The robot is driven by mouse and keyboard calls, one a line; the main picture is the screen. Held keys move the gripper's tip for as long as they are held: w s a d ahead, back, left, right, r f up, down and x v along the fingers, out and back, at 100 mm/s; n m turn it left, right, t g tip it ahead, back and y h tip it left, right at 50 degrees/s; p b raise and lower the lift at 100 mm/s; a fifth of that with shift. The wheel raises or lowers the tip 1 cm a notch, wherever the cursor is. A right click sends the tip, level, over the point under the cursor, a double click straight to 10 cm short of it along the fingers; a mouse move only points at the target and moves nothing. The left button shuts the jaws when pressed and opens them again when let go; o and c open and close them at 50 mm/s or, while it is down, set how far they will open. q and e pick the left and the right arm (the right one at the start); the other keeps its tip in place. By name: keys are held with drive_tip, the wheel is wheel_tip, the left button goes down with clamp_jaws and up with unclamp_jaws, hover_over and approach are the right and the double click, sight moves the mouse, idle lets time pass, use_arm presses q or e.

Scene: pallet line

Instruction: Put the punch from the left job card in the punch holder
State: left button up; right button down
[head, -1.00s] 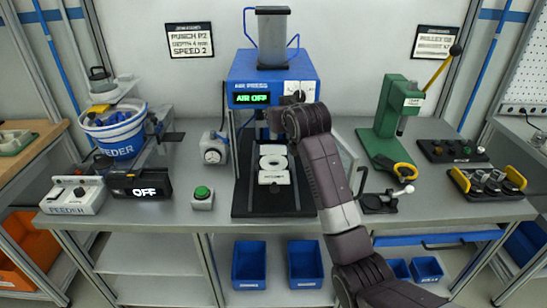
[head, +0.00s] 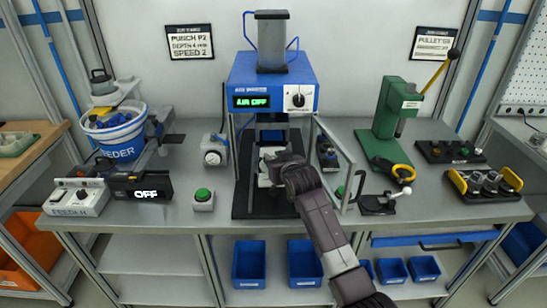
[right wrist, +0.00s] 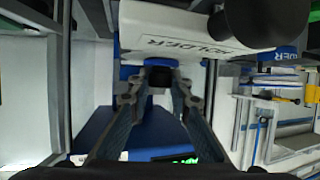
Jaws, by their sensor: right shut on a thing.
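The left job card (head: 190,41) reads "PUNCH P2, DEPTH 4 mm, SPEED 2". My right gripper (head: 270,170) is inside the front of the blue air press (head: 272,78), low over its base. In the right wrist view, my right gripper (right wrist: 158,78) is shut on a small dark piece (right wrist: 159,73), mostly hidden between the fingertips. Its marking cannot be read. A white block (right wrist: 170,20) lettered "HOLDER" is close by in that view, with a large dark round knob (right wrist: 265,18). Whether the piece touches the block cannot be told. My left gripper is not seen.
The press display reads "AIR OFF"; its clear guard door (head: 337,165) stands open to the right. A black tray with pegs (head: 450,151), a green hand press (head: 395,120) and a toggle clamp (head: 378,204) are right. A green button box (head: 203,199) and feeder bucket (head: 112,133) are left.

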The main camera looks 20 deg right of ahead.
drive_tip(key=c, duration=1.8)
unclamp_jaws()
drive_tip(key=shift+o, duration=0.2)
drive_tip(key=shift+s, duration=0.1)
drive_tip(key=b+v, duration=0.1)
drive_tip(key=v, duration=1)
drive_tip(key=shift+s+r, duration=0.25)
drive_tip(key=shift+s, duration=0.1)
